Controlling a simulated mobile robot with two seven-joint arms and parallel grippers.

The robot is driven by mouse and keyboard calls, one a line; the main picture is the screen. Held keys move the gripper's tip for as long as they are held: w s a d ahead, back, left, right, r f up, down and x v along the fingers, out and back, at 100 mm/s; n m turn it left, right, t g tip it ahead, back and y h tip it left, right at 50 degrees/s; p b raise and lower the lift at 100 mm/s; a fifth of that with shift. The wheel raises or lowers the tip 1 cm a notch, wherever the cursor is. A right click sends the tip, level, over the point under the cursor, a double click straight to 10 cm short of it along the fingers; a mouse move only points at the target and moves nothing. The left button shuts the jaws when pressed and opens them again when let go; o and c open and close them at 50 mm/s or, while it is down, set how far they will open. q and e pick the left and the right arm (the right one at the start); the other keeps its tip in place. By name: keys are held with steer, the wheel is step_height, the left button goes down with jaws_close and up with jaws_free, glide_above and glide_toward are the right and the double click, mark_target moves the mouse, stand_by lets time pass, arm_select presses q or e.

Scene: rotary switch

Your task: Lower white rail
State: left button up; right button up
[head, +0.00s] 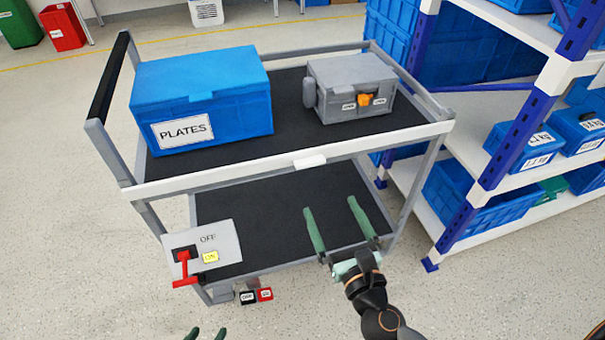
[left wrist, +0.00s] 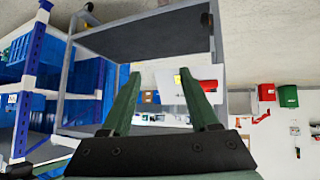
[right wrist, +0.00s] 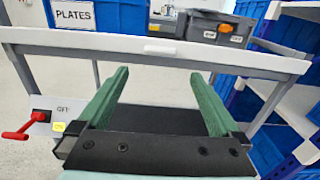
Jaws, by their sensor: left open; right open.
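The white rail (head: 240,176) runs along the front edge of the cart's upper shelf, with a small white tab (head: 310,163) at its middle. It also shows in the right wrist view (right wrist: 230,58), above and beyond the fingers. My right gripper (head: 335,213) is open and empty, in front of the cart and below the rail, not touching it. My left gripper (head: 206,334) is open; only its fingertips show at the bottom edge of the head view. In the left wrist view its fingers (left wrist: 163,90) are apart with nothing held between them.
A blue PLATES box (head: 205,100) and a grey case (head: 350,88) stand on the upper shelf. A panel (head: 220,245) with a red lever (head: 184,265) sits at the cart's left front. A shelving rack (head: 515,120) stands close on the right. The lower shelf (head: 275,220) looks empty.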

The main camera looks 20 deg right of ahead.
mark_target(312, 166)
steer(key=w, duration=0.6)
steer(key=w+p, duration=0.1)
steer(key=w, duration=0.5)
steer(key=shift+w+a, duration=0.2)
steer(key=shift+w, duration=0.05)
jaws_close()
stand_by(0.5)
